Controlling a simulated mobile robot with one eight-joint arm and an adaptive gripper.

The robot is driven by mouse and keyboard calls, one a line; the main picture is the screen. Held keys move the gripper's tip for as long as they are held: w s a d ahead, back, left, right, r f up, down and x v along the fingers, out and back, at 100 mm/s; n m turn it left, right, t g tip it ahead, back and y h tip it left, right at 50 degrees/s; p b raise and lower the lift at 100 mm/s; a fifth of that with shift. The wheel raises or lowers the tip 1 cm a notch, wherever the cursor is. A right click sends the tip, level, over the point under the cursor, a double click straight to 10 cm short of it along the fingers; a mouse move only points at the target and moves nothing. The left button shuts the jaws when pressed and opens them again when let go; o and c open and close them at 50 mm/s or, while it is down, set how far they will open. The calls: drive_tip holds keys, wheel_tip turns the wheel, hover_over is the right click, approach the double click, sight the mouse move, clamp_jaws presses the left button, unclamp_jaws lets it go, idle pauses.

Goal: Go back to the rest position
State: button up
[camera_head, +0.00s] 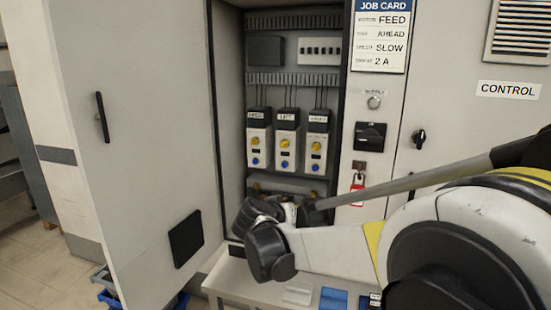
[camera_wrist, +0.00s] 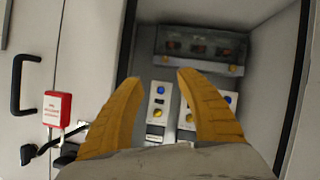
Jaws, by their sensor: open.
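My gripper (camera_wrist: 154,80) shows in the wrist view as two yellow fingers held apart, with nothing between them. Behind and beyond the fingers are the drive modules, with blue and yellow knobs. In the head view my arm reaches from the right to the front of the open cabinet (camera_head: 223,120). The gripper's fingers are hidden there behind my wrist. Three modules (camera_head: 285,140) stand in a row inside the cabinet, above my wrist. I cannot tell whether the fingers touch anything.
The cabinet door (camera_head: 150,90) stands open at the left. A red padlock tag (camera_head: 357,190) hangs below the black switch (camera_head: 370,136); it also shows in the wrist view (camera_wrist: 57,108). A job card (camera_head: 381,35) is above. A bench (camera_head: 235,283) with blue items lies below my arm.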

drive_tip(key=s+d+g+y, duration=0.2)
drive_tip(key=s+d, duration=0.5)
drive_tip(key=s, duration=0.6)
drive_tip(key=s+d+g+y, duration=0.1)
drive_tip(key=s+d+g, duration=0.1)
drive_tip(key=s+d, duration=0.8)
drive_tip(key=s+a+f+y, duration=0.1)
drive_tip(key=s+f, duration=0.1)
drive_tip(key=s, duration=0.4)
drive_tip(key=s+a+f+n+y, duration=0.1)
drive_tip(key=s+a+f, duration=0.1)
drive_tip(key=s, duration=0.5)
drive_tip(key=shift+s+f+g, duration=0.25)
drive_tip(key=shift+f+g, duration=0.05)
drive_tip(key=shift+f, duration=0.25)
drive_tip(key=shift+a, duration=0.1)
